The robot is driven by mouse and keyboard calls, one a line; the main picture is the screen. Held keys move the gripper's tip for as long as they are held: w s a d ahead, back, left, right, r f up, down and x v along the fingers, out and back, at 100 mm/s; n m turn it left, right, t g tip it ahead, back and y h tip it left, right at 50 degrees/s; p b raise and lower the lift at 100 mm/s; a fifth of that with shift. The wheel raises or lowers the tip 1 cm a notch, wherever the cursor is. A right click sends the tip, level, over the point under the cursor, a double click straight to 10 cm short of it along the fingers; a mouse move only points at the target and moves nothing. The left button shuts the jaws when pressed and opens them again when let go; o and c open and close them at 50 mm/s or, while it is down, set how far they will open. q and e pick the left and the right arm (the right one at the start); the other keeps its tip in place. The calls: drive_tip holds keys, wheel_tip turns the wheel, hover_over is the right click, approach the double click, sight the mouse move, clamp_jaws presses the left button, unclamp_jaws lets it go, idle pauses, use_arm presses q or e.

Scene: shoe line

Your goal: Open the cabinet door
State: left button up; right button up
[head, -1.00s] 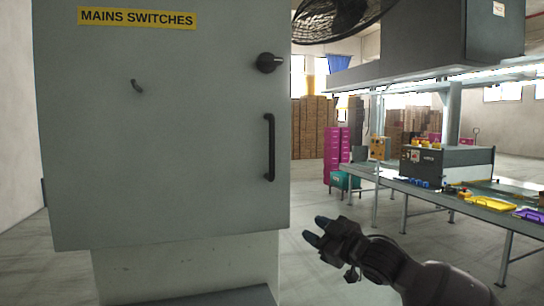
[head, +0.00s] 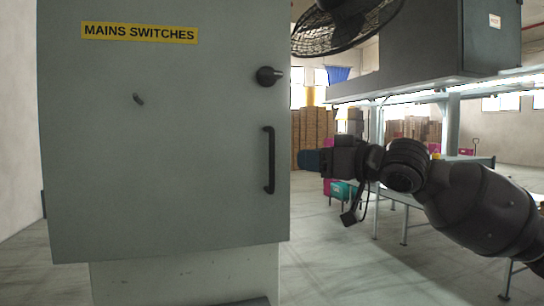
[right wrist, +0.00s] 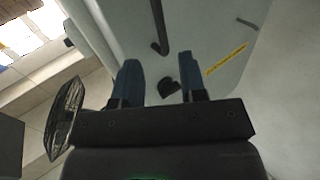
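The grey cabinet door (head: 200,200) fills the left half of the head view and looks shut. It has a black vertical bar handle (head: 269,160) near its right edge, with a black rotary knob (head: 268,76) above. My right gripper (head: 309,160) is right of the handle, apart from it, with its fingers pointing left. In the right wrist view its two blue fingers (right wrist: 160,80) are spread and empty. There the handle (right wrist: 157,28) lies beyond the gap between the fingers, and the knob (right wrist: 168,88) shows between them. My left gripper is not in view.
A yellow "MAINS SWITCHES" label (head: 139,33) and a small latch (head: 139,99) are on the door. A black fan (head: 345,25) hangs at upper right. A workbench (head: 405,198) stands behind my right arm. The floor before the cabinet is clear.

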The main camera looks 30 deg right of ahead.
drive_tip(key=shift+x, duration=1.6)
drive_tip(key=p, duration=0.1)
hover_over(272, 186)
drive_tip(key=shift+s+d, duration=0.2)
drive_tip(key=shift+d, duration=0.2)
drive_tip(key=shift+w+a, duration=0.25)
drive_tip(key=shift+w, duration=0.25)
clamp_jaws()
